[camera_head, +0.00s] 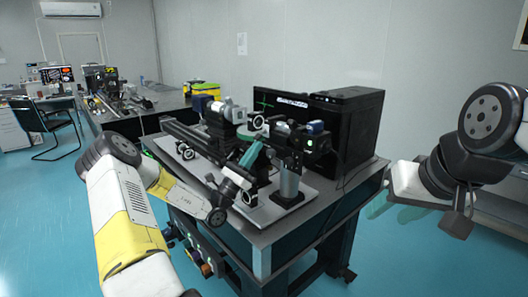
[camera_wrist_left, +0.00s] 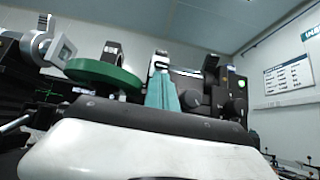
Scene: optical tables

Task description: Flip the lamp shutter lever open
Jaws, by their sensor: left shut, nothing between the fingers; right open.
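My left gripper (camera_head: 251,153) reaches over the optical setup on the near table. Its teal fingers are shut and empty, among the black optical mounts. In the left wrist view the fingers (camera_wrist_left: 163,92) point up toward a small pale-topped mount behind them. A black housing with round knobs and a green light (camera_wrist_left: 235,92) stands to their right; this seems to be the unit (camera_head: 318,140) in the head view. I cannot make out which part is the lamp shutter lever, or whether the fingers touch anything. My right gripper (camera_head: 385,207) is open and empty, right of the table.
The near optical table (camera_head: 300,222) carries a breadboard, a grey post (camera_head: 289,182) and a large black case (camera_head: 348,120) behind. In the left wrist view a green disc (camera_wrist_left: 104,76) sits left of the fingers. A second table stands farther back. Blue floor is clear at front right.

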